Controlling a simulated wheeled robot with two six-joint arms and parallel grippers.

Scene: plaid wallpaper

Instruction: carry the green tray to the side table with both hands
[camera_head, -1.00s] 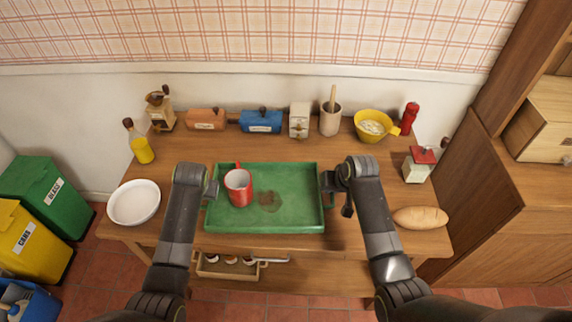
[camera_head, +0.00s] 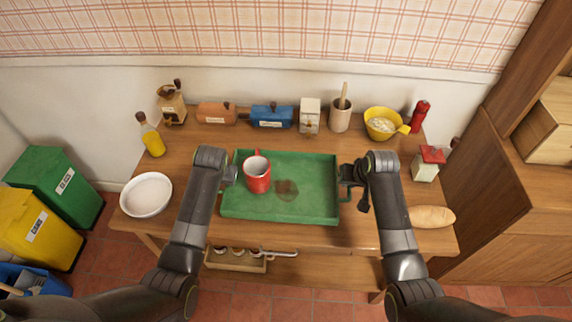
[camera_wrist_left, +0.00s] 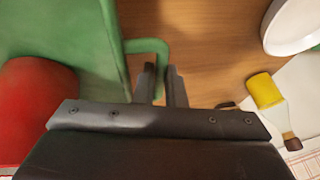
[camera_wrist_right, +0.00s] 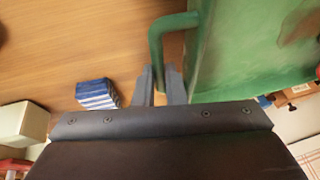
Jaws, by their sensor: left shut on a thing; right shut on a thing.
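The green tray (camera_head: 315,205) is at the front middle of the wooden table and seems slightly above its top; the gap is hard to judge. A red mug (camera_head: 257,180) stands upright on its left half, beside a brown stain (camera_head: 286,190). My left gripper (camera_head: 232,173) is shut on the tray's left handle, which shows between the fingers in the left wrist view (camera_wrist_left: 158,88). My right gripper (camera_head: 347,174) is shut on the right handle, also seen in the right wrist view (camera_wrist_right: 158,85). No side table can be made out.
A white bowl (camera_head: 146,194) is left of the tray and a bread loaf (camera_head: 433,217) right. An oil bottle (camera_head: 151,138), blue box (camera_head: 272,116), yellow bowl (camera_head: 381,124) and others line the back. Bins (camera_head: 60,185) stand left, a wooden cabinet (camera_head: 500,190) right.

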